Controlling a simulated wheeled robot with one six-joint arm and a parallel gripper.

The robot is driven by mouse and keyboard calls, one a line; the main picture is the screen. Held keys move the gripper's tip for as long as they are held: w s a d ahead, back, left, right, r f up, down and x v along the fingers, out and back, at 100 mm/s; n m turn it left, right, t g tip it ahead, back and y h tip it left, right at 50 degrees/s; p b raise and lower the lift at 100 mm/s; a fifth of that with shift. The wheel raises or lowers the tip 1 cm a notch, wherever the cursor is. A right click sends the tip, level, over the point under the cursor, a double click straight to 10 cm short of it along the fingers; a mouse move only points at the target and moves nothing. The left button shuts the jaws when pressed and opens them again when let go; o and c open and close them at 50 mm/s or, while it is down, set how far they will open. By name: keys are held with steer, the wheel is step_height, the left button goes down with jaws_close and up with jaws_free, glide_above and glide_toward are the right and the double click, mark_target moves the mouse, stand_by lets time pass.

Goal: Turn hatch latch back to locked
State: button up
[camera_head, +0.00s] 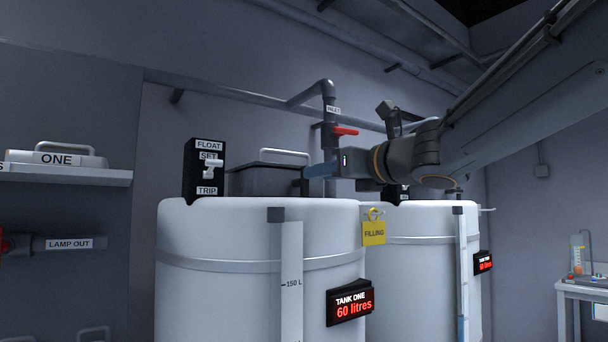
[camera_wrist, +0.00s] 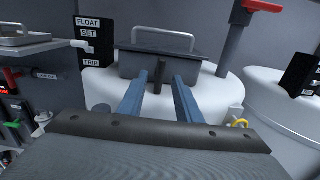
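The hatch (camera_head: 266,180) is a dark grey box with a pale bar handle on top of white tank one (camera_head: 200,235). It also shows in the wrist view (camera_wrist: 140,64). A dark bar, which looks like the hatch latch (camera_wrist: 159,73), stands upright at the hatch's front side. My gripper (camera_wrist: 159,78) is open, its two blue fingers apart with the latch showing between their tips. They do not visibly close on it. In the head view my gripper (camera_head: 308,171) reaches in from the right at the hatch's right side; the latch is hard to make out there.
A pipe with a red valve handle (camera_head: 345,131) rises close behind my gripper. A black float switch box (camera_head: 204,168) stands left of the hatch. A yellow "FILLING" tag (camera_head: 374,233) hangs at tank one's right edge. A second white tank (camera_head: 410,225) stands to the right.

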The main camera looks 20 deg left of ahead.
mark_target(305, 182)
steer(key=p+x, duration=0.2)
steer(key=x, duration=0.5)
steer(key=shift+w+f, duration=0.1)
steer(key=shift+w, duration=0.05)
steer(key=shift+c, duration=0.4)
jaws_close()
